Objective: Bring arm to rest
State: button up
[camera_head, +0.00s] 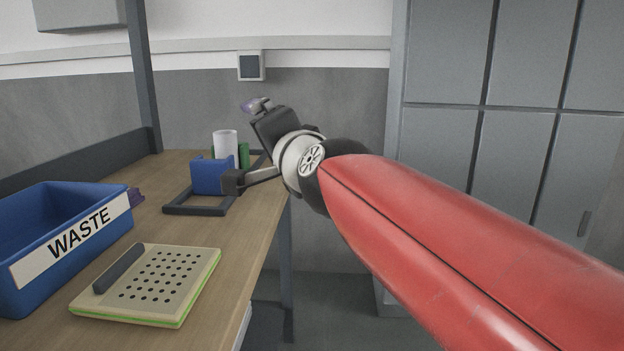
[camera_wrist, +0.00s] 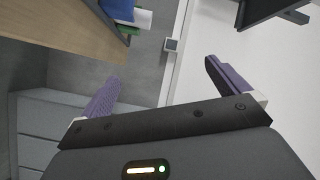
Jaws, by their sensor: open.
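My gripper (camera_head: 256,105) is raised over the far right end of the wooden bench, with my red arm reaching in from the right. In the wrist view my gripper (camera_wrist: 168,88) has its two purple fingers spread wide apart, with nothing between them. Its fingertips touch nothing that I can see. In the head view only a purple fingertip shows beyond the dark gripper body, and the rest is hidden.
The wooden bench (camera_head: 240,262) holds a blue WASTE bin (camera_head: 112,212), a perforated beige plate (camera_head: 172,262), a blue block (camera_head: 207,176) by a dark frame, a white cylinder (camera_head: 225,145) and a green one (camera_head: 244,155). A dark post (camera_head: 145,75) rises behind. Grey cabinets (camera_head: 445,80) stand right.

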jog(key=s+d+f+n+g+h, duration=0.2)
jog(key=s+d+f+g, duration=0.1)
jog(key=s+d+f, duration=0.4)
jog(key=s+d+f+n+g+h, duration=0.3)
jog(key=s+d+f, duration=0.4)
jog(key=f, duration=0.6)
jog(key=s+d+f+n+g+h, duration=0.2)
jog(key=s+d+f+g, duration=0.2)
jog(key=s+d+f, duration=0.3)
notch_tip(320, 180, down, 4)
jog(key=shift+d+r+n+h, duration=0.1)
jog(key=shift+d+n+h, duration=0.2)
jog(key=shift+d+n, duration=0.1)
